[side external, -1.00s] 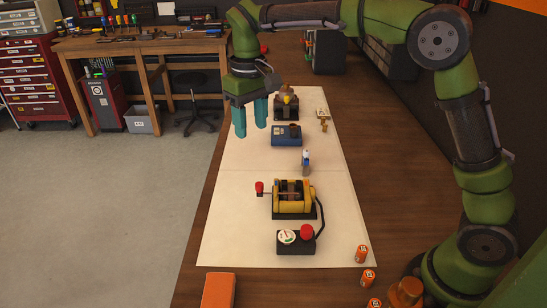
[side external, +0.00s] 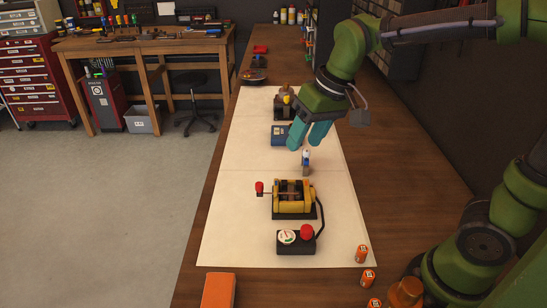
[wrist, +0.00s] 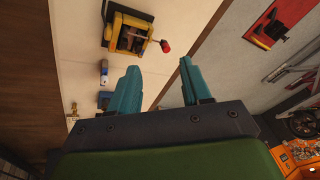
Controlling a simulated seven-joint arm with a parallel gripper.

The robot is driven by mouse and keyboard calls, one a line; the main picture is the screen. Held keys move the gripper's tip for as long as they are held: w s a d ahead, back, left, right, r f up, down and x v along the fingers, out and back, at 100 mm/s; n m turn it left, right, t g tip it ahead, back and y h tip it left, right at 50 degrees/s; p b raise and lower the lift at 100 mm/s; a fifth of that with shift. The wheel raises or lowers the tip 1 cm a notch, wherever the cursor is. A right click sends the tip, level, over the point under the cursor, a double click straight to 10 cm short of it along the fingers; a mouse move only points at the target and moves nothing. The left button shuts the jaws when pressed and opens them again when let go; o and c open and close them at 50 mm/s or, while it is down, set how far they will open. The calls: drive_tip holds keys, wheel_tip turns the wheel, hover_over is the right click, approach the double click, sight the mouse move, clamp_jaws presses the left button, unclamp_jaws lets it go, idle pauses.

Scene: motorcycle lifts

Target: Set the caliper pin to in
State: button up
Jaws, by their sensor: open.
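My gripper (side external: 303,142) has teal fingers, open and empty, pointing down over the pale mat, near the blue box and the small bottle in the side view. In the wrist view the gripper (wrist: 159,72) shows a clear gap between its fingers. I cannot tell for sure which part is the caliper pin. A dark device with a yellow part (side external: 285,101) stands at the mat's far end. The blue box (side external: 279,134) is partly hidden by the fingers; it also shows in the wrist view (wrist: 103,101). A yellow device (side external: 291,197) has a red-knobbed lever (side external: 260,188) pointing left.
A blue-and-white bottle (side external: 306,163) stands between the blue box and the yellow device. A black control box (side external: 296,242) with gauge and red button is nearer. Orange cans (side external: 361,254) stand at the near right. The mat's left strip (side external: 235,190) is clear.

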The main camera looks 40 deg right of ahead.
drive_tip(key=s+d+m+t, duration=0.2)
drive_tip(key=s+t, duration=0.1)
drive_tip(key=s, duration=0.7)
drive_tip(key=shift+d+r+t, duration=0.2)
drive_tip(key=shift+d+t, duration=0.15)
drive_tip(key=shift+t, duration=0.05)
drive_tip(key=shift+y, duration=0.3)
